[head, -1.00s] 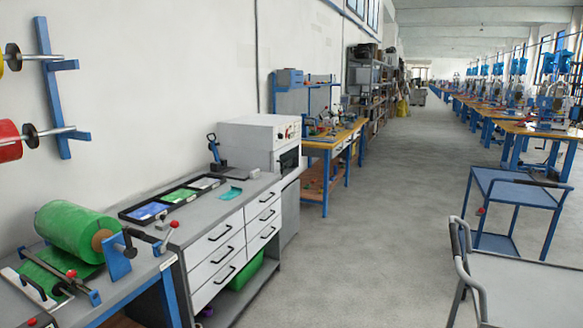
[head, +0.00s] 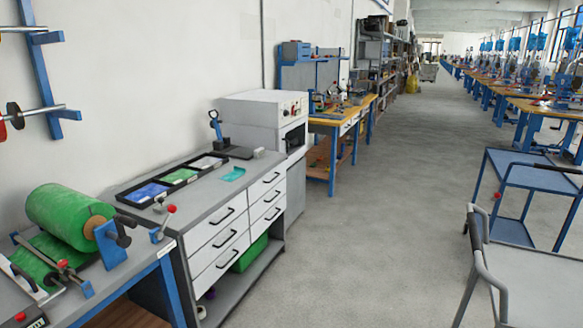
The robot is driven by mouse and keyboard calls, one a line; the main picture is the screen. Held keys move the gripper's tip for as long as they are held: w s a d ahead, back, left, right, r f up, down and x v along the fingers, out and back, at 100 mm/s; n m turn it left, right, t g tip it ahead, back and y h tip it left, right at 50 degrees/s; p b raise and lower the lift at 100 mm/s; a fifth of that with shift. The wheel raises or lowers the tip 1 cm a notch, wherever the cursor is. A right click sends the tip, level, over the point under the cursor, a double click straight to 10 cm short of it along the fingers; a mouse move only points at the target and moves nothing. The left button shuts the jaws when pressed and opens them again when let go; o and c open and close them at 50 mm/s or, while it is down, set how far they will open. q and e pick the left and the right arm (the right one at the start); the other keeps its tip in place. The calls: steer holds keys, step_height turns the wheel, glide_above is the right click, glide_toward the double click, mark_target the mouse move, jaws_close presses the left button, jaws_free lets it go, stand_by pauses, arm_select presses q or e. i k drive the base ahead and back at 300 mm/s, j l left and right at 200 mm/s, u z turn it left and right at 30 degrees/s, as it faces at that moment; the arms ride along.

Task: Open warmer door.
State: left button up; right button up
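A white box-shaped cabinet, which looks like the warmer (head: 252,112), stands against the left wall beyond the drawer bench. Its narrow front faces right and has knobs and a red button at the top. Below them is a dark window or opening (head: 295,138), seen at a steep angle. I cannot tell from here whether its door is shut. Neither of my grippers is in view.
A grey drawer bench (head: 220,190) with a tray of coloured sheets (head: 172,181) stands at left. A green film roll (head: 68,214) is nearer. Blue carts (head: 535,180) and a grey-railed cart (head: 520,275) stand at right. The aisle floor (head: 370,210) between is clear.

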mark_target(279, 135)
steer(key=i+z, duration=0.1)
steer(key=i, duration=0.5)
steer(key=i+j, duration=0.1)
steer(key=i, duration=0.55)
steer(key=i+j+z, duration=0.15)
steer(key=i, duration=0.45)
steer(key=i+j, duration=0.1)
steer(key=i, duration=0.5)
steer(key=i+l, duration=0.15)
steer(key=i, duration=0.25)
steer(key=i+l, duration=0.15)
steer(key=i, duration=0.25)
steer(key=i+l, duration=0.2)
steer(key=i, duration=0.2)
steer(key=i+l, duration=0.15)
steer(key=i, duration=0.25)
steer(key=u, duration=0.05)
